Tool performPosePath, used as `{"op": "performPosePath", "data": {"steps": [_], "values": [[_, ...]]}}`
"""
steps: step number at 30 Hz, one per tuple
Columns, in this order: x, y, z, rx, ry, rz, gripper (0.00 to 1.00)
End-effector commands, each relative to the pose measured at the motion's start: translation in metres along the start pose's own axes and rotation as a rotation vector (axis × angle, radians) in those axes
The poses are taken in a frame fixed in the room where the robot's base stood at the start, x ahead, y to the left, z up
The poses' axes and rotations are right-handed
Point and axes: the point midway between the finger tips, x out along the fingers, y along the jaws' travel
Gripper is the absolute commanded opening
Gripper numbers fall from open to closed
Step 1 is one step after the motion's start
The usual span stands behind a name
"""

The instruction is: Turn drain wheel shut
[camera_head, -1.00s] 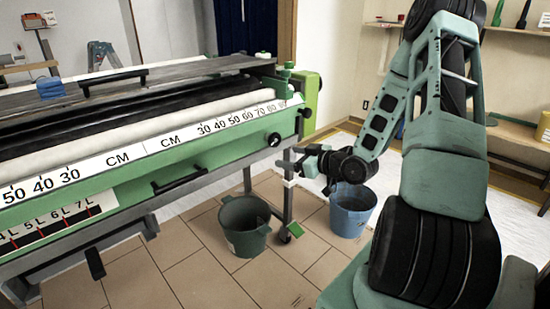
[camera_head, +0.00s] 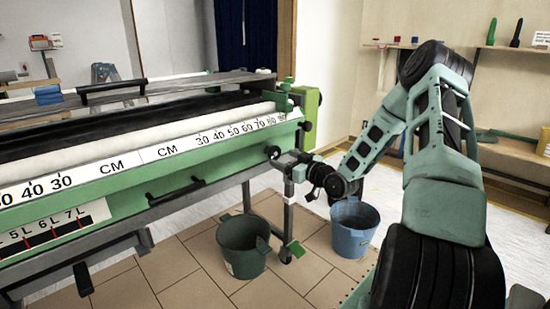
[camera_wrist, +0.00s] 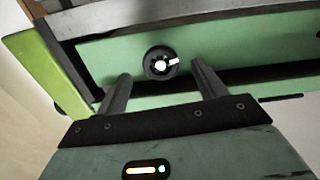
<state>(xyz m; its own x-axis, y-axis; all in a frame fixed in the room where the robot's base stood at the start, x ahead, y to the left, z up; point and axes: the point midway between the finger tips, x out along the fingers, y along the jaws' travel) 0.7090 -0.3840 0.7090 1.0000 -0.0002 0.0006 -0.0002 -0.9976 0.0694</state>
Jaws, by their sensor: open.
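The drain wheel (camera_head: 272,152) appears to be the small round black knob on the green front panel at the right end of the pasting machine (camera_head: 150,165). In the wrist view the black wheel (camera_wrist: 152,55) has a pale centre and a short white mark to the right. My gripper (camera_head: 284,160) is just in front of the wheel in the head view. In the wrist view my gripper (camera_wrist: 160,70) is open and empty, one finger on each side of the wheel in the picture. Contact between fingers and wheel does not show.
A dark green bucket (camera_head: 243,257) stands on the floor under the machine's right end. A blue bucket (camera_head: 355,240) stands to its right, below my arm. A black handle (camera_head: 175,191) sticks out of the panel farther left. A shelf (camera_head: 510,150) lines the right wall.

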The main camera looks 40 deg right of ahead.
Motion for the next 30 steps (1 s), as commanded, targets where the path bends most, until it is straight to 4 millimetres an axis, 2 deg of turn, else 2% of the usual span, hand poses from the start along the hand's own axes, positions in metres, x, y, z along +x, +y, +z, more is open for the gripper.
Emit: {"op": "performPosePath", "data": {"steps": [3, 9, 21, 22, 24, 27, 30], "values": [[0.023, -0.001, 0.001, 0.0, 0.002, -0.001, 0.7], [0.048, 0.0, 0.001, -0.001, 0.0, -0.001, 0.7], [0.055, 0.0, 0.0, 0.0, -0.001, 0.0, 0.7], [0.055, 0.0, 0.0, 0.0, -0.001, 0.0, 0.67], [0.055, 0.0, 0.0, 0.0, -0.001, 0.0, 0.48], [0.055, 0.0, 0.0, 0.0, -0.001, 0.0, 0.25], [0.055, 0.0, 0.0, 0.0, -0.001, 0.0, 0.25]]}}
